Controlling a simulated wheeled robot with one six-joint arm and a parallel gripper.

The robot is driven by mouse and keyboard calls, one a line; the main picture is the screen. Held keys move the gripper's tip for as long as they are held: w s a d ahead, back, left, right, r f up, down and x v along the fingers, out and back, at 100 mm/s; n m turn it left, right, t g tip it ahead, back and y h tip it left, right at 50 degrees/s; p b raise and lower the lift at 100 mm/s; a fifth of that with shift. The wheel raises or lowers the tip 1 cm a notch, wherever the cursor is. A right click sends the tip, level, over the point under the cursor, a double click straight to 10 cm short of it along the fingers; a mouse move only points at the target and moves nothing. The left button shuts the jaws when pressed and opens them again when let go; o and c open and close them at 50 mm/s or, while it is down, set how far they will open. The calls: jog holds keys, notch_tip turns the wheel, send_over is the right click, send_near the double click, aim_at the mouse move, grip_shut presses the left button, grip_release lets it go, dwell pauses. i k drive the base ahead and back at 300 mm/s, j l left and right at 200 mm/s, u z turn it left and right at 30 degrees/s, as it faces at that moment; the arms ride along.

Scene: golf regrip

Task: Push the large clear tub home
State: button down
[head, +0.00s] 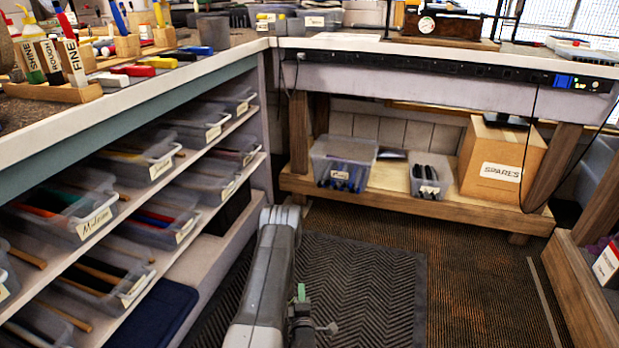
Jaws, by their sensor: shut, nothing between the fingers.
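A large clear tub (343,163) stands upright on the low wooden shelf (395,186) under the back bench. It has a small white label on its front and dark blue items inside. Its front reaches the shelf's front edge and seems to stick out slightly past it. Room behind it is mostly hidden by the tub. My arm reaches up from the bottom middle, in front of and below the tub, apart from it. My gripper's fingers are not discernible in the head view.
A smaller clear tub (429,175) and a cardboard SPARES box (501,161) stand to the right on the same shelf. A wooden leg (299,132) is close at the left. Shelves of labelled bins (150,160) line the left. The floor mat (360,285) is clear.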

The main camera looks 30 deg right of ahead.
aim_at(351, 172)
jog(key=i+l+u, duration=0.2)
jog(key=l+u, duration=0.2)
jog(key=l, duration=0.6)
jog(key=l+u, duration=0.4)
jog(key=l, duration=2.1)
jog(key=i, duration=0.05)
